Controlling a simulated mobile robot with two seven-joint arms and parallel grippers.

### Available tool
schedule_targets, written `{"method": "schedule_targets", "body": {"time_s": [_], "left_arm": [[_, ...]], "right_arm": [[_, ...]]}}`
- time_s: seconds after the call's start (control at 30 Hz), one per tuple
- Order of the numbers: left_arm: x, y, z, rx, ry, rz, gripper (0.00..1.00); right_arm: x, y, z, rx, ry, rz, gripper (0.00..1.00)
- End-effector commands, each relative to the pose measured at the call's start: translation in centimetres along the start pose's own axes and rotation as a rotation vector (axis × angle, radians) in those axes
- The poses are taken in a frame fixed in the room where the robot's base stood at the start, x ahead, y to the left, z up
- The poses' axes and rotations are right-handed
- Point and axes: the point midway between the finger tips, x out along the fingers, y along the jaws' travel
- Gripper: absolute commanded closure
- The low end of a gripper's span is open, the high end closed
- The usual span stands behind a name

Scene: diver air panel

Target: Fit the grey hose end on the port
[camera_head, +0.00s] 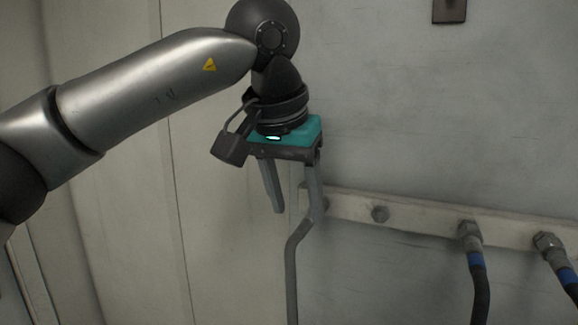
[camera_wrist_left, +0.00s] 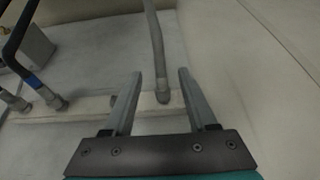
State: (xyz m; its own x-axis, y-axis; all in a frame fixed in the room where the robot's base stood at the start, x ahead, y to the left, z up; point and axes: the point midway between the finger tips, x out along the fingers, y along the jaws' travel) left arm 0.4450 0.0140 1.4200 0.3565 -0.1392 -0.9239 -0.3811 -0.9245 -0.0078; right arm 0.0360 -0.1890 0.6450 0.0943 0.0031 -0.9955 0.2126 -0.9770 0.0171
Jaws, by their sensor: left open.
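The grey hose (camera_head: 291,270) hangs down along the wall, and its upper part bends right towards the left end of the pale rail. In the left wrist view the grey hose end (camera_wrist_left: 163,96) meets the rail between my two fingers, with gaps on both sides. The port at that spot is hidden, so I cannot tell how firmly the end sits. My left gripper (camera_head: 297,212) is open in front of the rail's left end; its fingers also show in the left wrist view (camera_wrist_left: 160,73). My right gripper is not in view.
The pale rail (camera_head: 428,219) runs right along the wall. A small dark plate (camera_head: 449,11) is higher up. The wall left of the rail is clear.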

Motion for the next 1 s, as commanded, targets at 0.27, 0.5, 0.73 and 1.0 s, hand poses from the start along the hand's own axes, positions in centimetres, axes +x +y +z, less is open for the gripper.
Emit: {"method": "schedule_targets", "body": {"time_s": [0.27,0.5,0.73,1.0], "left_arm": [[3.3,0.0,0.0,0.000,-0.001,0.001,0.43],[3.8,0.0,0.0,0.000,0.001,0.001,0.43],[3.8,0.0,0.0,0.000,0.001,0.001,0.54],[3.8,0.0,0.0,0.000,0.000,0.001,0.84]], "right_arm": [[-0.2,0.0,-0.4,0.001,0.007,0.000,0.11],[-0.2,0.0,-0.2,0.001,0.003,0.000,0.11],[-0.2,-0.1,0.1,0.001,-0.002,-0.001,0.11],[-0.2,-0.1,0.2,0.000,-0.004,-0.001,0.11]]}}
